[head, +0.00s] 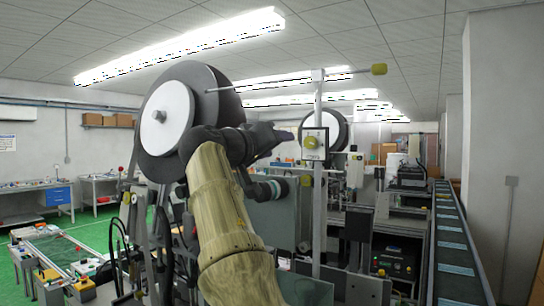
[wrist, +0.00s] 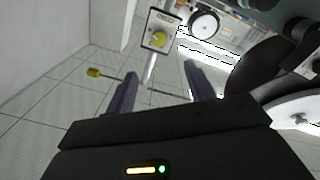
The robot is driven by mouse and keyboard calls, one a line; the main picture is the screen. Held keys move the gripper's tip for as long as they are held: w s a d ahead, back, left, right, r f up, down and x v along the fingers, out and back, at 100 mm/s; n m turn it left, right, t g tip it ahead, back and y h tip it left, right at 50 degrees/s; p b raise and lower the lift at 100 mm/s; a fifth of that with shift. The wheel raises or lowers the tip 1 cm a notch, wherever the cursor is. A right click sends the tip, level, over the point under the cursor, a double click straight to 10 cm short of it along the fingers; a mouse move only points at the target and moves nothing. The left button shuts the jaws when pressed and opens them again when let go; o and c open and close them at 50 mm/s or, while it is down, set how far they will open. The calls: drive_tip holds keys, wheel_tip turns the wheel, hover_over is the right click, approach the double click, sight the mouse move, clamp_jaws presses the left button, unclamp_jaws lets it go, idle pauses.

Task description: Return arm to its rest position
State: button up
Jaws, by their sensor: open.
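My arm (head: 222,215), in a yellowish sleeve, rises through the middle of the head view.
A large reel with a white hub (head: 166,117) stands close behind my arm. A thin rod with a yellow end (head: 379,69) crosses the post top. A conveyor (head: 453,245) runs along the right. Green floor (head: 95,232) shows at left, with benches.

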drive_tip(key=shift+s+a, duration=0.25)
drive_tip(key=shift+s, duration=0.1)
drive_tip(key=shift+d, duration=0.1)
drive_tip(key=w+d+f+g+y, duration=0.1)
drive_tip(key=w+d+f+g, duration=0.3)
drive_tip(key=d+f, duration=0.85)
drive_tip(key=s+d+f+n+g+y, duration=0.1)
drive_tip(key=d+f+y, duration=0.1)
drive_tip(key=f, duration=0.5)
drive_tip(key=s+d+f+g+y, duration=0.1)
drive_tip(key=d+f+g, duration=0.1)
drive_tip(key=f, duration=0.6)
drive_tip(key=s+a+f+g+y, duration=0.1)
drive_tip(key=s+f+y, duration=0.1)
drive_tip(key=s+f, duration=0.45)
drive_tip(key=s+a+f+g+y, duration=0.1)
drive_tip(key=s+f+y, duration=0.15)
drive_tip(key=f, duration=0.75)
drive_tip(key=s+a+f+g+y, duration=0.1)
drive_tip(key=s+a+f, duration=0.1)
drive_tip(key=s+f, duration=0.5)
drive_tip(key=s+a+f+g+y, duration=0.1)
drive_tip(key=s+a+f+g, duration=0.1)
drive_tip(key=s+f, duration=0.5)
drive_tip(key=s, duration=0.5)
drive_tip(key=shift+s+f, duration=0.15)
drive_tip(key=shift+s, duration=0.25)
